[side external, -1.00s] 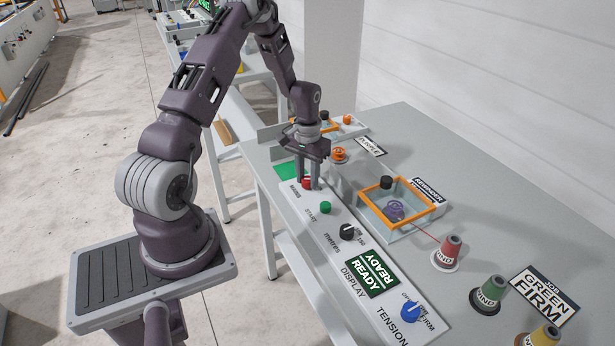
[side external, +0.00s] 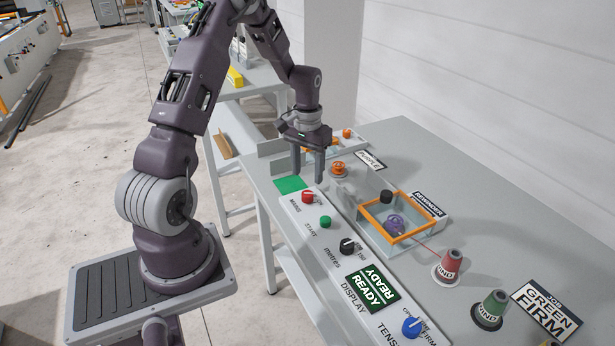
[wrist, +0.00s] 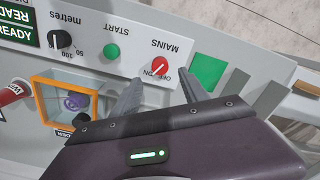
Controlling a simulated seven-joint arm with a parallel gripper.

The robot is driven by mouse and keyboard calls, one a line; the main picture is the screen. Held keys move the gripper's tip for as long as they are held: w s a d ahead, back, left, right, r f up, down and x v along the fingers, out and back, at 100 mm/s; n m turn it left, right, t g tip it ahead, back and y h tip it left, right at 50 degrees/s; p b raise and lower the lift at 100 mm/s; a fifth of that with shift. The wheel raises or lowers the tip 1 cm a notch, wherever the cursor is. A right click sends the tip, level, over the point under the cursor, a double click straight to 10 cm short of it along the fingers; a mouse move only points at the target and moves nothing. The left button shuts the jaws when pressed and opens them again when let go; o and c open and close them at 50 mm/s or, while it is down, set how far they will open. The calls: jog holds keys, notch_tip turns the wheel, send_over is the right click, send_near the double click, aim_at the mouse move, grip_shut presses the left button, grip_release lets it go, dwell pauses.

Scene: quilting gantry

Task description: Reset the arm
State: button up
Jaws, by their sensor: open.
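My gripper (side external: 308,170) is open and empty, pointing down above the far end of the white control panel (side external: 325,249). The red mains knob (side external: 308,196) lies just below and in front of the fingers, apart from them in the side view. In the wrist view my gripper (wrist: 160,92) shows its two fingers spread, with the red mains knob (wrist: 160,67) seen between them. The knob's pointer is near the OFF/ON lettering; I cannot tell which one it marks. The green START button (side external: 326,221) and the READY display (side external: 371,289) are further along the panel.
An orange-rimmed clear box (side external: 396,216) holds a purple spool beside the panel. A black metres knob (side external: 347,246), a blue tension knob (side external: 411,327), a red cone (side external: 448,266) and a green cone (side external: 489,310) stand nearer.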

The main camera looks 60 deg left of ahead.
jog(key=s+d+r+m+t+y, duration=0.1)
jog(key=s+d+r+m, duration=0.15)
jog(key=d+r, duration=0.6)
jog(key=s+d+r+m+t, duration=0.1)
jog(key=s+d+r+t, duration=0.15)
jog(key=d+r, duration=0.6)
jog(key=s+d+r+m+t, duration=0.1)
jog(key=s+d+r, duration=0.1)
jog(key=s+d, duration=0.2)
jog(key=s+d+r+m+t+h, duration=0.1)
jog(key=s+d+r, duration=0.2)
jog(key=s, duration=0.7)
jog(key=shift+s+d+r, duration=0.2)
jog(key=shift+d+r, duration=0.1)
jog(key=shift+d, duration=0.3)
